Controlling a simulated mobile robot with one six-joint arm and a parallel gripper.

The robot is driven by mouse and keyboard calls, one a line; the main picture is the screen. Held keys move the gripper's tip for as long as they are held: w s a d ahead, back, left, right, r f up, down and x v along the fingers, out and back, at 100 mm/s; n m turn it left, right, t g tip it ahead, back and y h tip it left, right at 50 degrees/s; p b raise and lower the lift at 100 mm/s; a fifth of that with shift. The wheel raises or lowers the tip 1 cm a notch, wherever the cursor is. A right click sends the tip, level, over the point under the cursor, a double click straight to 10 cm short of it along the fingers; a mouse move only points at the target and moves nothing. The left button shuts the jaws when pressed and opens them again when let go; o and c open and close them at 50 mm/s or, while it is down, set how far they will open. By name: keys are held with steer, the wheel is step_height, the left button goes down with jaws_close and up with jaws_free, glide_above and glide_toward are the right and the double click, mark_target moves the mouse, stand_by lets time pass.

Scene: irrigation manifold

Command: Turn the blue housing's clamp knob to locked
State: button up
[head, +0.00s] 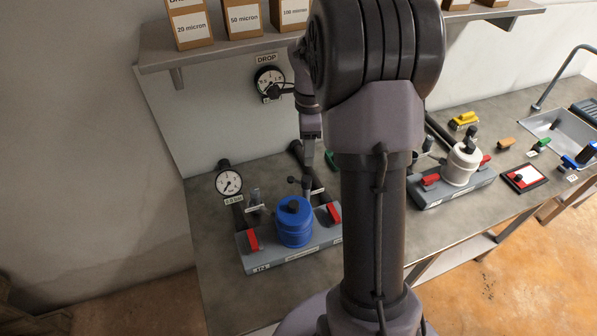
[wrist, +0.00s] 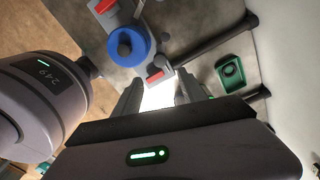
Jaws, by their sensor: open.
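The knob's locked or unlocked setting is too small to tell. My gripper (wrist: 158,88) is open and empty, apart from the housing, its fingers pointing toward the bench. In the head view my arm hides part of the area to the right of the block.
Red valve handles (head: 252,240) flank the blue housing. A pressure gauge (head: 229,183) stands behind left. A white housing (head: 461,164) on another block is to the right. A green tray-like item (wrist: 230,72) lies near the pipes. A shelf with boxes (head: 243,17) hangs above.

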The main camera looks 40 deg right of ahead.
mark_target(306, 178)
step_height(306, 178, down, 11)
steer(key=shift+b, duration=1.15)
jaws_close()
